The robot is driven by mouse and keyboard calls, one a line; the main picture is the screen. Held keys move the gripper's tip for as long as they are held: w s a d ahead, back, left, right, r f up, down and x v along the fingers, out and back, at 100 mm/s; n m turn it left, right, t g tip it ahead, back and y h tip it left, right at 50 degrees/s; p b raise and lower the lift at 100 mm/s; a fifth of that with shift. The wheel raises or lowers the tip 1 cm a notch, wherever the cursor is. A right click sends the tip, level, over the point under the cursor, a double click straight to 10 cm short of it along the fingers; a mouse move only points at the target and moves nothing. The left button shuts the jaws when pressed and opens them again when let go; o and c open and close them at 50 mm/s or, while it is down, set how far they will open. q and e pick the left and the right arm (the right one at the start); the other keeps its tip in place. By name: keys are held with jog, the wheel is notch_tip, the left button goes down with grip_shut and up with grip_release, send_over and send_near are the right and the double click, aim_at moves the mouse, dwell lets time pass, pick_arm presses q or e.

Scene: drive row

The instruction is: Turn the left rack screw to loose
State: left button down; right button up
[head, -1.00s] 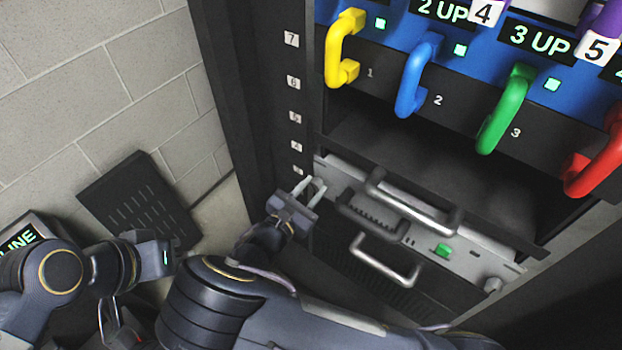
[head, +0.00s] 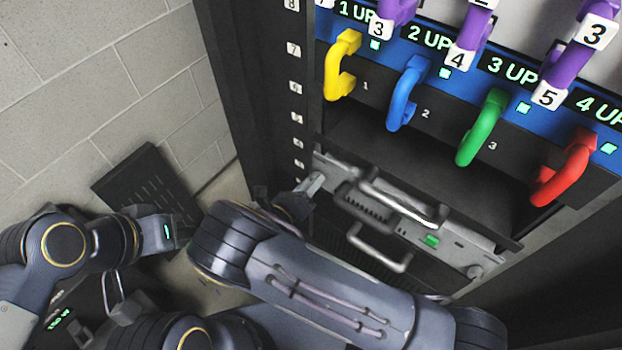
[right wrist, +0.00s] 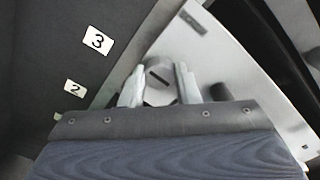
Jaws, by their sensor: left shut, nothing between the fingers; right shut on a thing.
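The left rack screw (right wrist: 158,76) is a round grey head with a dark slot, at the corner of the pale unit front in the right wrist view. My right gripper (right wrist: 158,88) has one finger on each side of it and is shut on it. In the head view my right gripper (head: 314,183) is at the left end of the unit's front panel (head: 455,252) and hides the screw. The right rack screw (head: 475,271) is a grey knob at the panel's other end. My left gripper (head: 115,298) is shut and empty, low at the left, well away from the rack.
The unit has two metal handles and a green light (head: 431,240). Above it are an open slot (head: 400,160) and drives with yellow (head: 341,68), blue (head: 407,95), green (head: 483,130) and red (head: 564,168) handles. A dark rack post (head: 250,90) stands at the left, before a block wall.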

jog(key=shift+n+p, duration=0.7)
jog(key=shift+n, duration=2.3)
jog(key=o, duration=1)
jog(key=shift+c, duration=0.2)
jog(key=v, duration=0.7)
jog(key=shift+s+a, duration=0.3)
jog(key=shift+a, duration=0.05)
